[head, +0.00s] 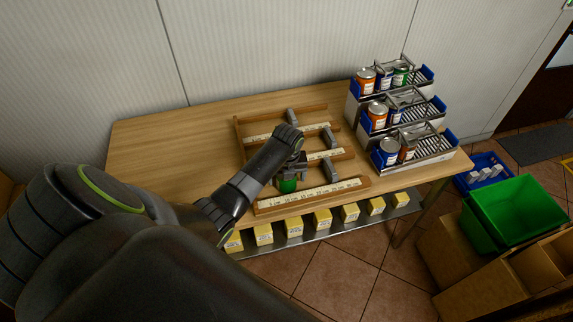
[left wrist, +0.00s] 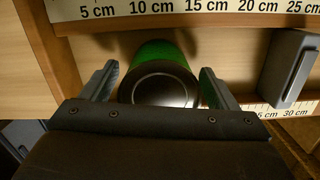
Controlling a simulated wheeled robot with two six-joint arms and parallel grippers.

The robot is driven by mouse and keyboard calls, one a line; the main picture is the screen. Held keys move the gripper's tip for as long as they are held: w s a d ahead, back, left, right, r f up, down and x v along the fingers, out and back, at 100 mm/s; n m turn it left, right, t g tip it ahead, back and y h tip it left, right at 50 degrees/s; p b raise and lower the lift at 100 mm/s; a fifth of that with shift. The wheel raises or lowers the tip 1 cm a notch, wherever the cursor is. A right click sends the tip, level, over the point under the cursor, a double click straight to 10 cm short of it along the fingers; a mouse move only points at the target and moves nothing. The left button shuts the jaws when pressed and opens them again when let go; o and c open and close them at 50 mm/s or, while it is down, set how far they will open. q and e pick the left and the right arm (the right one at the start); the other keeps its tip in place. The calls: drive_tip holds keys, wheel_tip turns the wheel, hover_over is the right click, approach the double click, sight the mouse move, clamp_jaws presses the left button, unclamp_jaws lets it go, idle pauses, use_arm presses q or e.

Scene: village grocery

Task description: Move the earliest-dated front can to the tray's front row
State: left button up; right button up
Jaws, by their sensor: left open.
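A green can (head: 287,186) with a dark top stands in the front row of the wooden tray (head: 312,195), near its left side. In the left wrist view the can (left wrist: 162,84) is between the fingers of my left gripper (left wrist: 160,76). The fingers are open, with a gap on each side of the can. In the head view my left gripper (head: 290,172) hides the can's upper part. Other cans stand in a three-tier rack: orange (head: 366,80) and green (head: 400,76) on top, orange (head: 377,115) in the middle, blue (head: 388,152) at the bottom. No dates are readable.
The tray has ruler strips and grey blocks (head: 331,168) along its rows. Yellow boxes (head: 293,228) line a shelf below the table's front edge. A green crate (head: 512,212) stands at right. The table's left part (head: 165,150) is clear.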

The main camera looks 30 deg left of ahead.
use_arm(q)
drive_tip(key=r, duration=1.1)
drive_tip(key=shift+s+d+r+b, duration=0.1)
drive_tip(key=shift+s+d+b, duration=0.25)
drive_tip(key=shift+b, duration=0.05)
drive_tip(key=shift+s+r, duration=0.1)
drive_tip(key=shift+r, duration=0.45)
drive_tip(key=shift+f, duration=0.1)
